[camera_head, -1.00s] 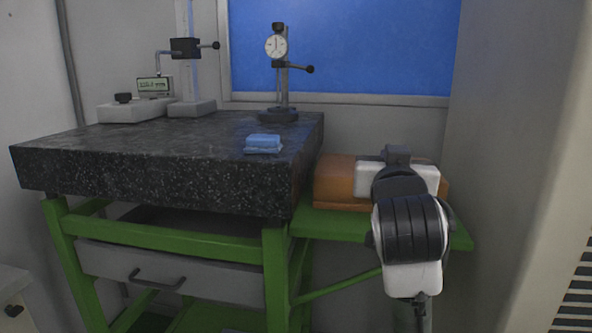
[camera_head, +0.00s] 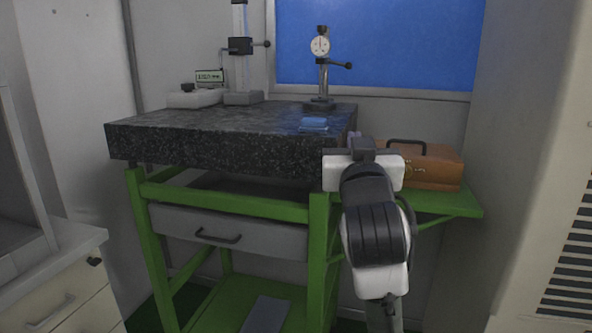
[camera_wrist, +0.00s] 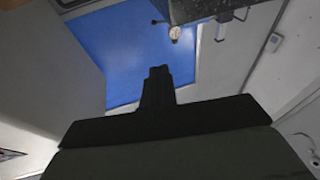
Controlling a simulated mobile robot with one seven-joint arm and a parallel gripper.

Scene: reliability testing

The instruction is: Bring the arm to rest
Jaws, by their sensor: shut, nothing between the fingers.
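My gripper (camera_head: 363,148) is at the end of my arm, in front of the right end of the granite-topped table in the head view. Its fingers are largely hidden behind the white wrist part. In the wrist view my gripper (camera_wrist: 157,74) shows as dark fingers together, with nothing between them. The fingers appear against the blue panel (camera_wrist: 125,60) and touch nothing that I can see.
The granite slab (camera_head: 220,150) on a green frame bears a dial gauge stand (camera_head: 322,75), a height stand (camera_head: 240,70) and a blue block (camera_head: 314,122). A brown case (camera_head: 435,165) sits on the green side shelf (camera_head: 450,203). A drawer cabinet (camera_head: 60,285) stands at left.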

